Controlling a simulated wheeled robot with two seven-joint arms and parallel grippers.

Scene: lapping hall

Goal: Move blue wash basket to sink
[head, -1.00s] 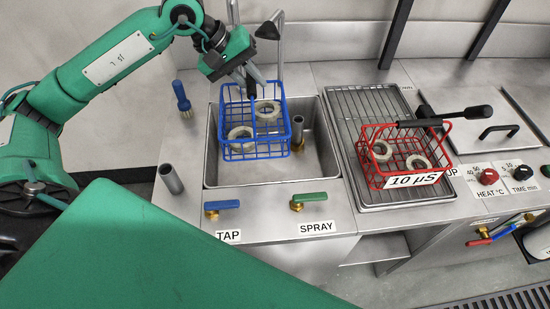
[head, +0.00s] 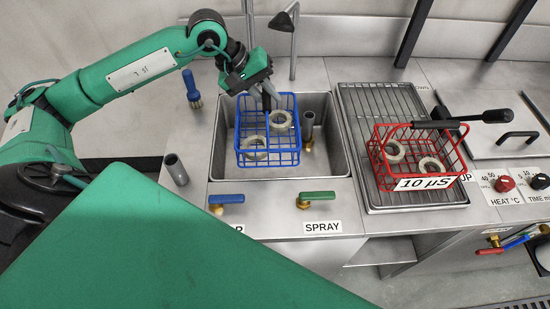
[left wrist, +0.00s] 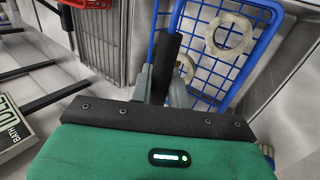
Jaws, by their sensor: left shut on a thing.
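The blue wash basket (head: 268,157) is a wire basket with two pale rings in it, one ring (head: 281,121) at the back right and one ring (head: 254,148) at the front left. It is in the sink (head: 331,165), within the basin's outline; I cannot tell whether it touches the bottom. My left gripper (head: 266,92) is above the basket, shut on its dark handle grip. The left wrist view shows the gripper (left wrist: 165,85) around the black grip, with the blue mesh (left wrist: 210,65) beyond. My right gripper is not in view.
A red basket (head: 418,160) labelled 10 µS stands on the ribbed drainer (head: 365,100) right of the sink. Blue tap (head: 228,198) and green spray (head: 316,197) levers are on the front edge. A blue brush (head: 191,88) stands left, and a faucet post (head: 294,45) rises behind.

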